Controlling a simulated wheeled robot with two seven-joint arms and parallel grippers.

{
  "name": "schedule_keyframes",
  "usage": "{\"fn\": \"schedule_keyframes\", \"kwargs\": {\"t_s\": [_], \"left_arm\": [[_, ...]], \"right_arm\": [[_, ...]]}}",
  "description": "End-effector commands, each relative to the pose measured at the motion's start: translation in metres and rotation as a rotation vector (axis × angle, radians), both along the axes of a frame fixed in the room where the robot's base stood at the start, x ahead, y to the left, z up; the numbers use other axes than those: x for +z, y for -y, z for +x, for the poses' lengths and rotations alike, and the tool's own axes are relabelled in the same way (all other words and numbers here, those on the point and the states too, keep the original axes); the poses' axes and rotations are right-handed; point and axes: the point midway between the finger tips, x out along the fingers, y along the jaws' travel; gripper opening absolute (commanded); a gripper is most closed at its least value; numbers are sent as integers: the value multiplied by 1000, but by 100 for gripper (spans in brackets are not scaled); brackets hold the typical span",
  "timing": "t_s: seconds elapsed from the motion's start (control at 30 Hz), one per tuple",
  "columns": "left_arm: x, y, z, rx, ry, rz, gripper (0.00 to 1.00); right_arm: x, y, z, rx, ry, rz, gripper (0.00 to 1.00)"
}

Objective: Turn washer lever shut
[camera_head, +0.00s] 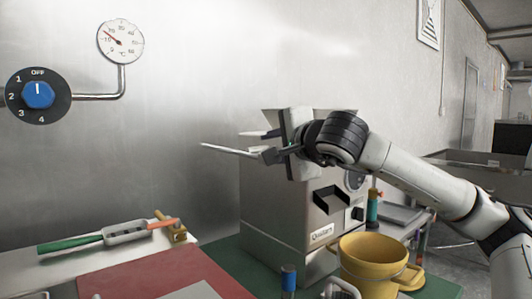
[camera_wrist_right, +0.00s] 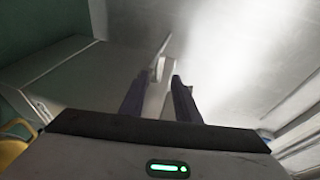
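My right gripper (camera_head: 262,145) comes in from the right, in front of the upper part of the grey grinder (camera_head: 272,205). A thin pale bar, which looks like the lever (camera_head: 226,149), sticks out to the left beside its fingertips. In the right wrist view the two dark fingers of the gripper (camera_wrist_right: 163,84) stand apart, with a pale narrow piece (camera_wrist_right: 156,98) between them. Contact with either finger cannot be made out. The bar's root is hidden behind the gripper. My left gripper is not in view.
A yellow pot (camera_head: 372,264) stands at the grinder's front right. A red mat (camera_head: 150,277) and a green-and-orange handled tool (camera_head: 125,234) lie at left. A blue dial (camera_head: 38,95) and a gauge (camera_head: 120,41) are at upper left.

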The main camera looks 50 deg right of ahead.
Motion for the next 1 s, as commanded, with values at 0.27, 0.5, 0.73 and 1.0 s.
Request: {"fn": "schedule_keyframes", "kwargs": {"t_s": [0.27,0.5,0.73,1.0], "left_arm": [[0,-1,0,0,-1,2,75],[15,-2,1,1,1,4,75],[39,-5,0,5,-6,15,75],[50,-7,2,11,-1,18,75]], "right_arm": [[1,-1,-2,0,0,0,29],[12,20,-10,0,-103,34,0],[44,43,-39,139,-317,134,0],[82,32,-61,345,-374,178,0]]}}
